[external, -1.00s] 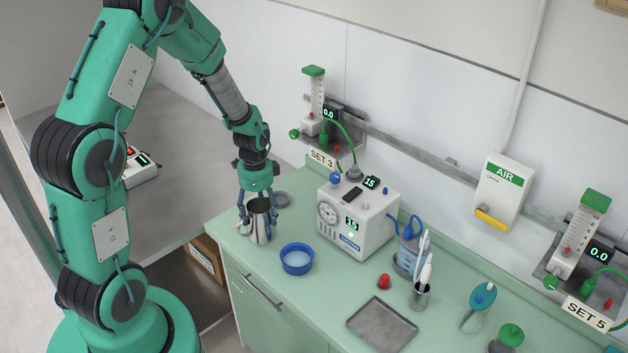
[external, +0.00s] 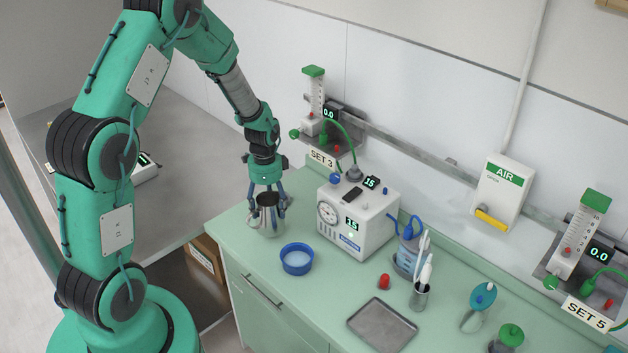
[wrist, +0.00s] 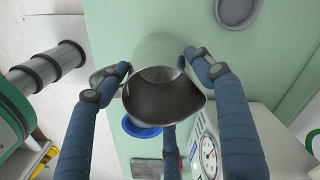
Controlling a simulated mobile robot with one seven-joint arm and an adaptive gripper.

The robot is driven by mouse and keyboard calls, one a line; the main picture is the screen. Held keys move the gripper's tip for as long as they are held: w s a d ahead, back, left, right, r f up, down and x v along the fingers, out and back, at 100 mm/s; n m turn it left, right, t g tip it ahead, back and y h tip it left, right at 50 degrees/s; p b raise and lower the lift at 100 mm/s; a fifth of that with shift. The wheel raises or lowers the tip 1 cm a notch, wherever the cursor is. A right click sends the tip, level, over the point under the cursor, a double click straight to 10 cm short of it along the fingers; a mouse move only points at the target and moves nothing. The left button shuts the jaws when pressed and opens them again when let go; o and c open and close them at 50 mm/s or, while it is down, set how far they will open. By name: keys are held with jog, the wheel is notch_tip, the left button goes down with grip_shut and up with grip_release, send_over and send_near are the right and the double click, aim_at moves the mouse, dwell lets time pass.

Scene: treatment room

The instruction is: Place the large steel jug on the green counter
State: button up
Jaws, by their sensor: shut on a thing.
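The large steel jug (external: 267,222) is a shiny metal vessel with a dark open mouth, at the left end of the green counter (external: 330,285). My gripper (external: 268,206) comes down from above with its blue fingers around the jug's upper part. In the wrist view the jug (wrist: 168,103) is between my fingers (wrist: 158,68), its spout toward the lower right. The jug looks nearly upright. Its base is at or close to the counter top; I cannot tell whether it touches.
A blue bowl (external: 297,259) stands just in front of the jug, and a white device with a gauge (external: 358,222) stands to its right. A grey round dish (wrist: 238,10) lies close by. A metal tray (external: 382,325) and a cup with brushes (external: 419,297) are farther right.

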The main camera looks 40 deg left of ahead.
jog(key=shift+f, duration=1.3)
jog(key=shift+f, duration=0.15)
jog(key=o, duration=1.6)
jog(key=shift+c, duration=0.2)
notch_tip(320, 180, up, 12)
jog(key=shift+r, duration=0.2)
